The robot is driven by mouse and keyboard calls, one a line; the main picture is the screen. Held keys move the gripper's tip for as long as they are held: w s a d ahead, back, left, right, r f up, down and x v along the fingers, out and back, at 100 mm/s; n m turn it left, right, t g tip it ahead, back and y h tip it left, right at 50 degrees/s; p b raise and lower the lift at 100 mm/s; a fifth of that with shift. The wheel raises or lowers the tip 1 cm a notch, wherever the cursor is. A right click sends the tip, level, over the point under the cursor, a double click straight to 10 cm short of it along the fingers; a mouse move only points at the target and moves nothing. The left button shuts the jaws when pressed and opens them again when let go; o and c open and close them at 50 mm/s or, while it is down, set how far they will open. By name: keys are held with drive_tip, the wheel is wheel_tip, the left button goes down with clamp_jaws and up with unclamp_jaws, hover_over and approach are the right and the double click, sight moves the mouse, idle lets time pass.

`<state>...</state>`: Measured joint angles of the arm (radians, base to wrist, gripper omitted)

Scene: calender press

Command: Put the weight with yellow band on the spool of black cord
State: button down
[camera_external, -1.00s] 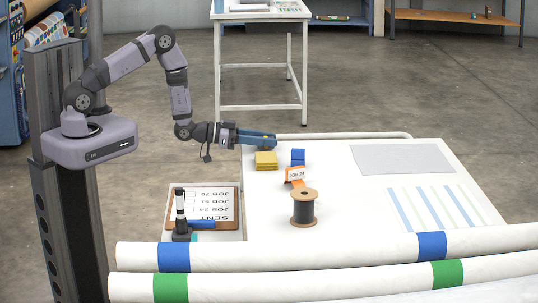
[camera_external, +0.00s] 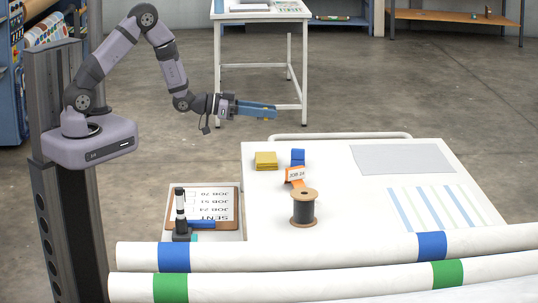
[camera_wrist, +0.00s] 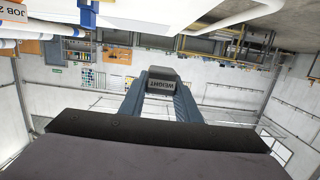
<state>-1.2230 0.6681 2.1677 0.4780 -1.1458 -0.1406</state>
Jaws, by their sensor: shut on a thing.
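My gripper (camera_external: 262,110) is shut on a small dark grey weight (camera_wrist: 161,80), which reads "WEIGHT" in the wrist view. In the external view the weight is mostly hidden by the blue fingers, with a small hint of yellow between them; its band cannot be made out in the wrist view. The gripper is level, well above the back left edge of the white table. The spool of black cord (camera_external: 303,209), with tan flanges, stands upright on the table, nearer the camera and right of the gripper. Its top is bare.
A yellow block (camera_external: 266,161), a blue block (camera_external: 298,157) and an orange "JOB 24" card (camera_external: 296,175) are on the table behind the spool. A tray with a clipboard (camera_external: 214,205) and a dark upright stand (camera_external: 181,228) is at left. Long white rolls (camera_external: 300,255) cross the front.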

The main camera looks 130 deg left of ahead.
drive_tip(key=shift+r, duration=0.1)
drive_tip(key=w+d+m+t+h, duration=0.4)
drive_tip(key=w+d+h, duration=0.1)
drive_tip(key=w+d, duration=0.95)
wheel_tip(320, 180, up, 8)
drive_tip(key=m+t+h, duration=0.1)
drive_tip(key=m+h, duration=0.4)
drive_tip(key=h, duration=0.1)
hover_over(305, 193)
drive_tip(key=shift+f, duration=4.9)
drive_tip(key=shift+f, duration=0.15)
